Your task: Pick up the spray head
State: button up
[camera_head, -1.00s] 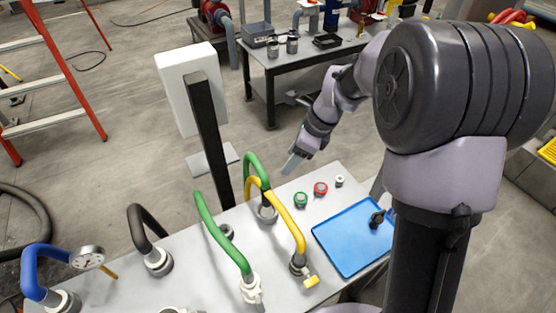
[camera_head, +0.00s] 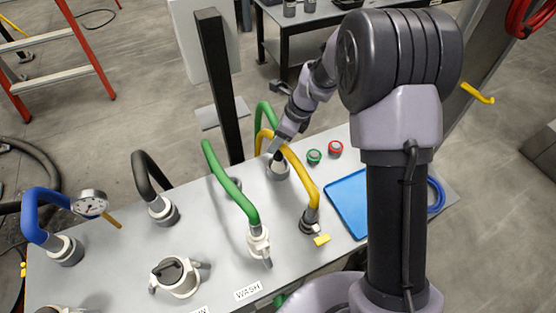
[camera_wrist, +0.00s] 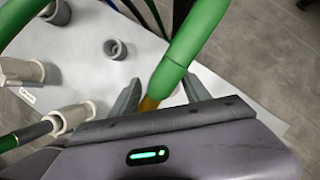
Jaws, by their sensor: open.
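I see no clear spray head in the current views. The dark fitting that lay on the blue tray (camera_head: 345,205) a second ago is not visible; my arm covers the tray's right part. My gripper (camera_head: 274,149) is open at the far edge of the bench, by the tall green hose (camera_head: 264,112) and the yellow hose (camera_head: 301,172). In the wrist view, a green hose (camera_wrist: 196,40) comes down between the spread fingers of my gripper (camera_wrist: 162,90), with an orange-yellow piece (camera_wrist: 148,104) below it. I cannot tell whether the fingers touch either.
A second green hose (camera_head: 228,182), a black hose (camera_head: 150,173) and a blue hose (camera_head: 30,220) with a gauge (camera_head: 89,204) stand on the grey bench (camera_head: 120,262). A black post (camera_head: 220,90) rises behind. Green (camera_head: 314,156) and red (camera_head: 336,148) buttons sit right of my gripper.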

jog(key=shift+r, duration=0.1)
grip_shut()
dwell(1.2)
